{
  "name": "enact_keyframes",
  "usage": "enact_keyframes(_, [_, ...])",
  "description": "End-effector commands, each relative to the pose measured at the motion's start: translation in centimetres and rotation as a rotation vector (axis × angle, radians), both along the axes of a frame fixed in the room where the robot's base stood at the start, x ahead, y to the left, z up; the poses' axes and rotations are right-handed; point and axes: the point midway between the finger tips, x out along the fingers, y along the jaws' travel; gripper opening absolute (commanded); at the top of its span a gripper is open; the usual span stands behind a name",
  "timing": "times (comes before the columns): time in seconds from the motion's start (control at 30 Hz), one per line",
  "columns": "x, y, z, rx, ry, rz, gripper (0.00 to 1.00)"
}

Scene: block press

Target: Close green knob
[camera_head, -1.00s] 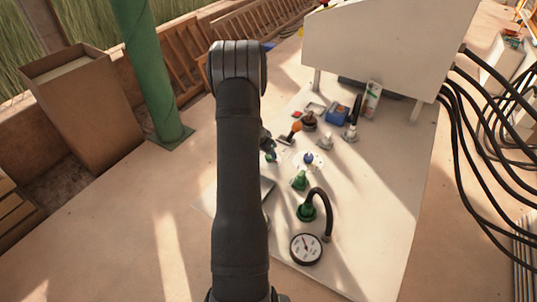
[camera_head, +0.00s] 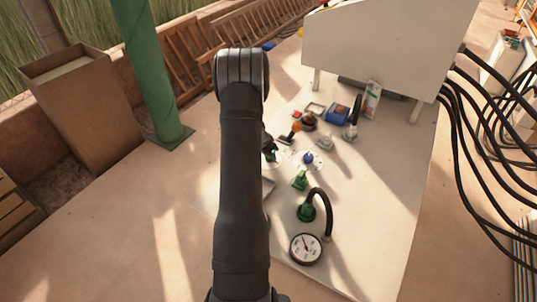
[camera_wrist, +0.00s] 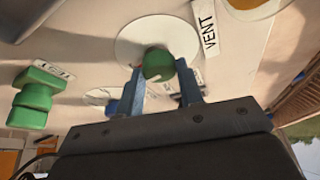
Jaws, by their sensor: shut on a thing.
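A round green knob (camera_wrist: 158,64) sits on a white disc (camera_wrist: 128,40) beside a label reading VENT (camera_wrist: 207,28) in the wrist view. My gripper (camera_wrist: 161,74) has one finger on each side of this knob and is shut on it. In the head view only a small part of the knob (camera_head: 271,156) shows, next to my gripper, because my arm covers most of that spot. A second green knob (camera_wrist: 32,105) with a green base stands to the left in the wrist view, apart from my fingers. How far the held knob is turned cannot be told.
The white panel (camera_head: 375,215) also bears a blue knob (camera_head: 308,158), an orange-tipped lever (camera_head: 296,127), a green fitting (camera_head: 307,212) with a black hose (camera_head: 325,205), and a gauge (camera_head: 305,248). A large white box (camera_head: 390,45) overhangs the back. The panel's right front is clear.

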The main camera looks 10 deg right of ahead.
Motion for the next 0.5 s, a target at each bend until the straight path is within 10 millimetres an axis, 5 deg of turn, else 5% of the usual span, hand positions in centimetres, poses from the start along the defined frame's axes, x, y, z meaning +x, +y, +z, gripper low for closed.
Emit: enact_keyframes(0.5, [-0.18,-0.12,-0.01,0.001,0.000,0.248,0.11])
